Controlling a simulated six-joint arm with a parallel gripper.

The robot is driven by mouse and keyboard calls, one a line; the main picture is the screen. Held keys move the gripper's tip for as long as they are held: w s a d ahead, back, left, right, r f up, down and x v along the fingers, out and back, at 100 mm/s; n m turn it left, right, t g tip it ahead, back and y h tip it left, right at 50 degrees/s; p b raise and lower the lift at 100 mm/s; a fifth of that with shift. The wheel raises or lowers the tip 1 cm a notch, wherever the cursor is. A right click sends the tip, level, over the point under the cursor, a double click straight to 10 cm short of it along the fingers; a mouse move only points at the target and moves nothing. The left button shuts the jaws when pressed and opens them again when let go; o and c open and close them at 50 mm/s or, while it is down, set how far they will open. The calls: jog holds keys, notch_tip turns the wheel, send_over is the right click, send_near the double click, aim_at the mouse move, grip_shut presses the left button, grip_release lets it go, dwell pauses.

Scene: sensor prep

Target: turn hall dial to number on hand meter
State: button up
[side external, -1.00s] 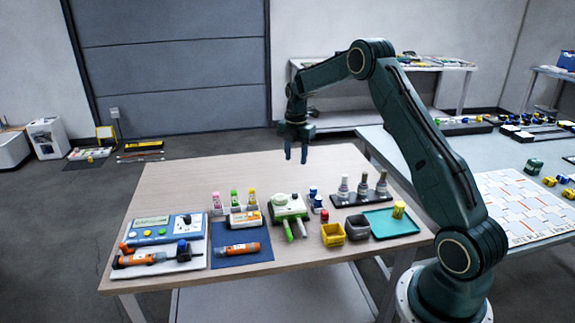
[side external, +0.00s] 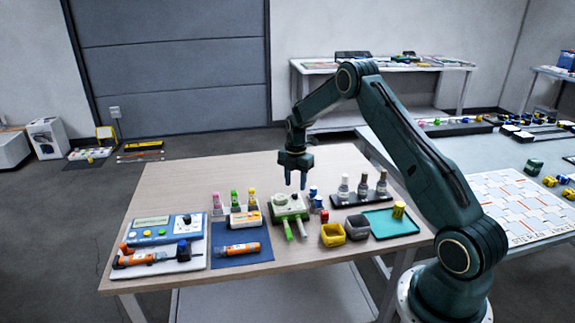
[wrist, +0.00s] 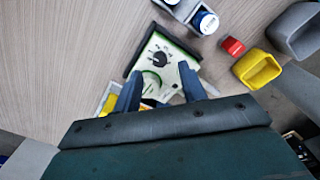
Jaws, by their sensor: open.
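My gripper (side external: 295,184) is open and empty, pointing down above this device. In the wrist view its fingers (wrist: 159,78) hide part of the device. A blue and white meter with a display (side external: 160,228) stands at the table's left. An orange hand-held instrument (side external: 238,249) lies on a dark blue mat. I cannot read a number on either.
An orange tool (side external: 146,257) lies on a white tray at front left. Small bottles stand behind the mat. A yellow bin (side external: 332,235), grey bin (side external: 357,227), red cap (side external: 324,215) and teal tray (side external: 385,224) are to the right. The table's back is clear.

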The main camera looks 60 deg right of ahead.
aim_at(295, 194)
jog(key=shift+f, duration=2)
grip_shut()
